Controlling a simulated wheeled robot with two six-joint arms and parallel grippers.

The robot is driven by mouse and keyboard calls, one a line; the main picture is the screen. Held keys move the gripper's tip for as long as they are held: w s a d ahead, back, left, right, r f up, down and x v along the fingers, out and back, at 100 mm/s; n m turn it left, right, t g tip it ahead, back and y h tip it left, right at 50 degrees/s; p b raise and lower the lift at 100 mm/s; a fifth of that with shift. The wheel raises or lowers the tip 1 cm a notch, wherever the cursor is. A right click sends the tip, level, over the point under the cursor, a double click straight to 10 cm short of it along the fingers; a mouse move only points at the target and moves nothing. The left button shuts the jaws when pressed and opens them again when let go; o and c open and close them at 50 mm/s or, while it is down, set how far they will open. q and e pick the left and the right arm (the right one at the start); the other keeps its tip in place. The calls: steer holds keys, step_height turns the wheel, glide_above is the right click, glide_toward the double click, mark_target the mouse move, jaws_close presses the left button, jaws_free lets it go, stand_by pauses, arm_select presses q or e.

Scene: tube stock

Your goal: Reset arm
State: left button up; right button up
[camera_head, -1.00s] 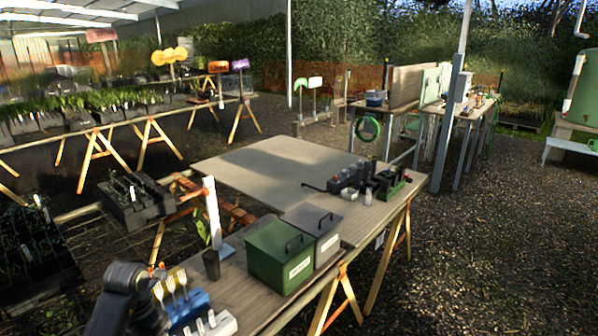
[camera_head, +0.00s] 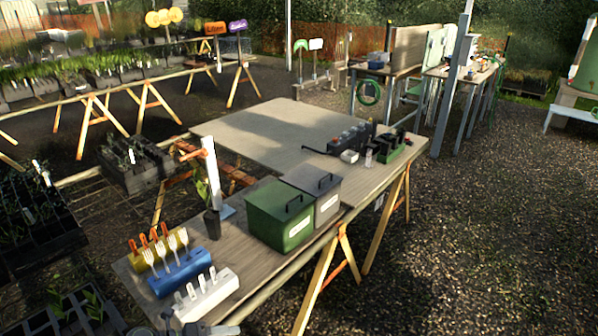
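Only a small grey part of my own arm shows at the bottom edge of the head view, below the white holder. Neither my left nor my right gripper can be made out. The wooden trestle table (camera_head: 270,122) stands in front of me. On its near end are a yellow holder (camera_head: 140,262) with orange-handled tools, a blue holder (camera_head: 183,282) with forks and a white holder (camera_head: 215,300) with white pieces. A green box (camera_head: 278,222) and a grey box (camera_head: 327,205) stand side by side beyond them.
Dark devices (camera_head: 345,138) and a green rack (camera_head: 392,153) sit at the table's far right. Plant trays (camera_head: 128,165) lie at left. Gravel ground (camera_head: 490,240) at right is clear.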

arm_select(q)
steer(key=s+a+f+n+t+y, duration=0.2)
steer(key=s+a+f+n+y, duration=0.25)
steer(key=f+n, duration=0.3)
steer(key=s+a+f+n+t+y+b, duration=0.1)
steer(key=s+a+f+n+t+y, duration=0.15)
steer(key=s+a+f+n, duration=0.35)
steer(key=s+a+f+n+t+y, duration=0.15)
steer(key=s+f+n+y, duration=0.25)
steer(key=f+n, duration=0.55)
steer(key=s+f+n+g, duration=0.3)
steer(key=s+f, duration=0.1)
steer(key=s, duration=0.5)
steer(key=s+f+n+g+y, duration=0.1)
steer(key=s+f+n+g, duration=0.2)
steer(key=s, duration=0.7)
steer(key=s+f+n+g+b, duration=0.1)
steer(key=s+f+n+g, duration=0.3)
steer(key=s, duration=0.6)
steer(key=shift+d+f+y, duration=0.15)
steer(key=shift+f+y, duration=0.2)
steer(key=shift+y, duration=0.05)
